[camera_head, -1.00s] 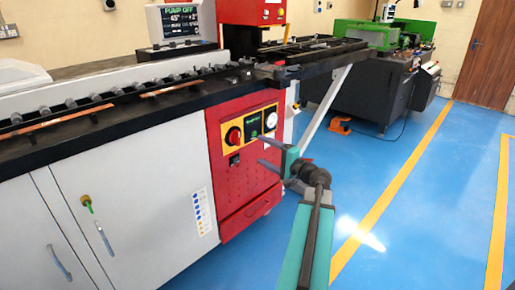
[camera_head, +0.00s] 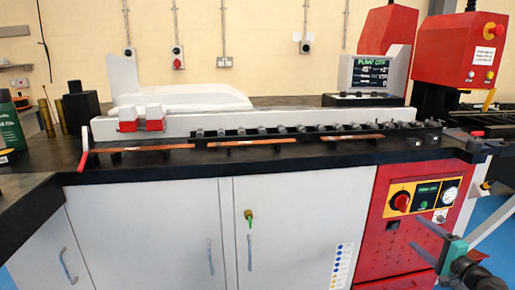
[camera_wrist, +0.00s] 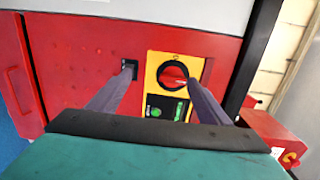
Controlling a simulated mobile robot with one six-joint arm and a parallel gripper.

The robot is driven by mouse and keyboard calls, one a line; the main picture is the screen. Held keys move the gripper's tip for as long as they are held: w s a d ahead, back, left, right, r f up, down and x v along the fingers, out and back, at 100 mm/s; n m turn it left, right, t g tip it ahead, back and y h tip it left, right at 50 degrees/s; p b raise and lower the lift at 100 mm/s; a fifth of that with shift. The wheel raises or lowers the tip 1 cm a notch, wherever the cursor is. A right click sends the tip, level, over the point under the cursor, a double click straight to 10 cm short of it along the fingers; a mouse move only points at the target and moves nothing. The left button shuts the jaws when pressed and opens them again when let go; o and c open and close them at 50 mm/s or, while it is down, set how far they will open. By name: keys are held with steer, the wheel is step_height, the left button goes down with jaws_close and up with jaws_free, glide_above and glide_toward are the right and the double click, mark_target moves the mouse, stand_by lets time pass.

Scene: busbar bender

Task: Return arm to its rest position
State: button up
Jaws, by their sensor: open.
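My gripper (camera_head: 434,238) is at the lower right of the head view, in front of the red control cabinet. Its two dark fingers are spread apart with nothing between them. In the wrist view my gripper (camera_wrist: 165,85) also shows open, its fingers pointing at the cabinet face. Between and beyond them are the red rotary switch (camera_wrist: 173,74) on its yellow plate and a green-lit panel (camera_wrist: 165,108). The same rotary switch (camera_head: 400,202) shows in the head view. The gap between fingertips and cabinet cannot be judged exactly.
The busbar bender's black worktop (camera_head: 240,160) carries rollers and copper bars (camera_head: 250,142). White cabinet doors (camera_head: 150,235) are below, one with a key. Blue floor (camera_head: 490,208) shows at the right.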

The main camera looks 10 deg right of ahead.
steer(key=w+a+f+n+g+y+p, duration=0.35)
steer(key=a+f, duration=0.55)
steer(key=a, duration=0.4)
steer(key=w+a+f+n+g+y+p, duration=0.25)
steer(key=a+f+g, duration=0.25)
steer(key=a+f, duration=0.7)
steer(key=s+a+f+n+g+p, duration=0.2)
steer(key=s+a+f+g+p, duration=0.1)
steer(key=a, duration=0.6)
steer(key=s+a+f+n+g+p, duration=0.2)
steer(key=s+a+f+g, duration=0.15)
steer(key=a, duration=0.45)
steer(key=s+a+f+n+g+h+p, duration=0.2)
steer(key=s+a, duration=0.1)
steer(key=s, duration=0.4)
steer(key=s+a+f+n+g+h+p, duration=0.1)
steer(key=s+a+n+g+p, duration=0.2)
steer(key=s, duration=0.5)
steer(key=s+a+f+n+g+h+p, duration=0.2)
steer(key=s+a+n+p, duration=0.1)
steer(key=s, duration=0.4)
steer(key=shift+s+a+f+g+h, duration=0.3)
steer(key=shift+s+a, duration=0.1)
